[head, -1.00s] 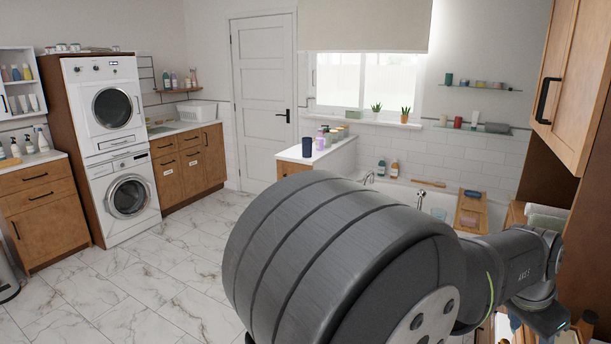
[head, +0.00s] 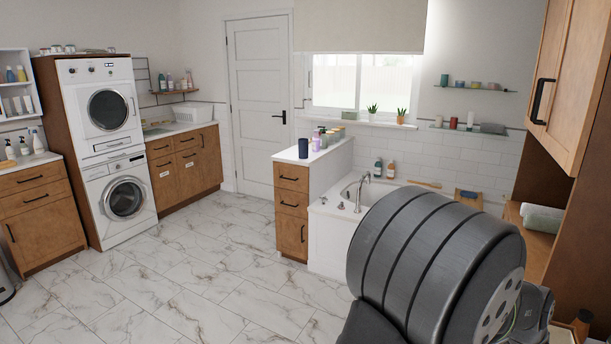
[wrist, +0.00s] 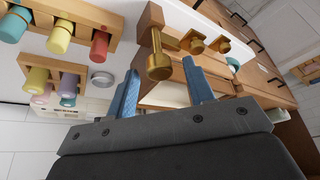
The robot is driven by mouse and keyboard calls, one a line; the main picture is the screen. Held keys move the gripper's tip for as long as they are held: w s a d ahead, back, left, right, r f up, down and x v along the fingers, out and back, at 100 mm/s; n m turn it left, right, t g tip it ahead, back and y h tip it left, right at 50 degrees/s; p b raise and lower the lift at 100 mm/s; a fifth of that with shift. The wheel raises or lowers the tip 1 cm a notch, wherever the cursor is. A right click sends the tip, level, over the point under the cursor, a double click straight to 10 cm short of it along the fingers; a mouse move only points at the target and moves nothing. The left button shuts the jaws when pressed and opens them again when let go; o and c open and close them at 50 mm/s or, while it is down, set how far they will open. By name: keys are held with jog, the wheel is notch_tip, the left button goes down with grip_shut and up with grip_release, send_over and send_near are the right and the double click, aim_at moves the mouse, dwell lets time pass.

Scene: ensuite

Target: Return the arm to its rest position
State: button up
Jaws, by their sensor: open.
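My gripper (wrist: 160,68) shows in the wrist view, its two blue fingers spread apart. I see nothing held between them. A brass peg on a wooden rail (wrist: 159,66) lies in line with the gap; it appears to be beyond the fingers, but its distance is hard to tell. In the head view a large grey link of my arm (head: 425,262) fills the lower right. My gripper is hidden or out of the picture there.
The wrist view shows wooden racks with coloured bottles (wrist: 61,36) at upper left. In the head view, a bathtub (head: 330,240) and a drawer unit (head: 292,212) stand beyond my arm. A wooden wall cabinet (head: 570,80) overhangs at right.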

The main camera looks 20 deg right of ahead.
jog(key=v, duration=1.7)
jog(key=x, duration=1.7)
jog(key=shift+f, duration=0.1)
jog(key=shift+s+n, duration=0.1)
jog(key=shift+n, duration=0.4)
jog(key=shift+s+n+t+y, duration=0.15)
jog(key=shift+n+t, duration=0.35)
jog(key=shift+n, duration=0.7)
jog(key=shift+w+n+t+y, duration=0.1)
jog(key=shift+n+t+y, duration=0.3)
jog(key=shift+n, duration=0.8)
jog(key=shift+s+r+h, duration=0.1)
jog(key=shift+r+h, duration=0.15)
jog(key=shift+r, duration=0.15)
jog(key=v, duration=1.4)
jog(key=shift+s+r, duration=0.2)
jog(key=shift+s, duration=0.1)
jog(key=shift+f, duration=0.1)
